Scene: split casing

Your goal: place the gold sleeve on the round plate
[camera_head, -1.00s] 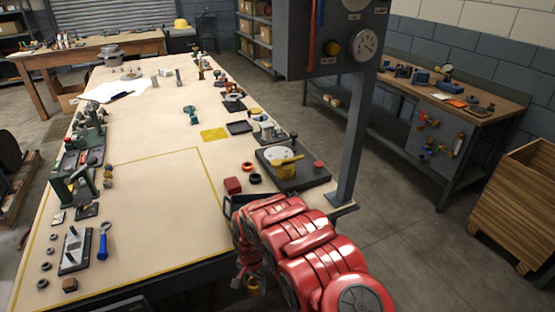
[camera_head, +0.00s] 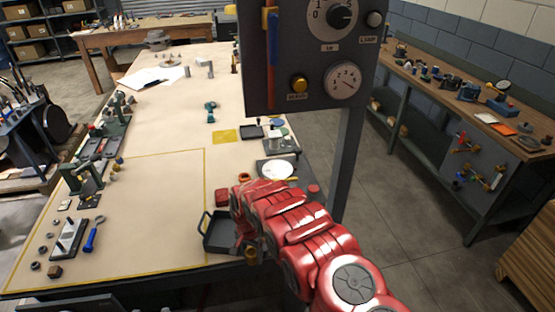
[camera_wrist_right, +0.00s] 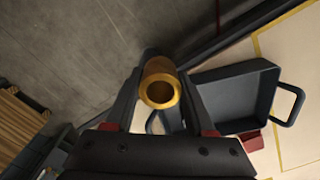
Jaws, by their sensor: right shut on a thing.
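The gold sleeve (camera_wrist_right: 160,72) is a short open tube, seen end-on in the right wrist view between the dark fingers of my right gripper (camera_wrist_right: 163,64). The gripper is shut on it. In the head view, the sleeve (camera_head: 251,254) shows small and partly hidden below my red right arm, near the front edge of the workbench. A pale round disc (camera_head: 276,170), which looks like the round plate, lies on a dark base farther back on the bench. My right arm partly covers the area in front of it. My left gripper is not in view.
A black handled tray (camera_head: 213,246) stands at the bench's front edge beside my right gripper; it also shows in the wrist view (camera_wrist_right: 233,117). A red block (camera_head: 222,197) is behind it. A grey control panel (camera_head: 300,85) on a post overhangs the right side.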

